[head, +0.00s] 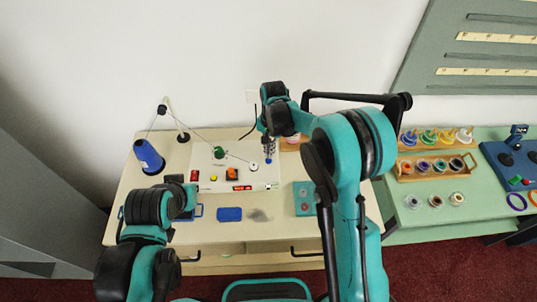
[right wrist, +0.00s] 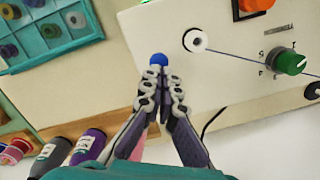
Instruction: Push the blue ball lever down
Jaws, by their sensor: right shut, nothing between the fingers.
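The blue ball of the lever (head: 268,160) is at the right side of the white control box (head: 207,165). In the right wrist view the blue ball (right wrist: 158,59) sits just beyond my fingertips. My right gripper (head: 269,153) is over that side of the box, pointing down. In the right wrist view its fingers (right wrist: 160,72) are shut together with nothing between them; the tips appear at or very close to the ball, and I cannot tell if they touch. The lever's stem is hidden behind the fingers. My left gripper (head: 188,198) is low at the left, its fingers not clear.
A blue pad (head: 229,214) and a teal tray (head: 304,198) lie in front.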

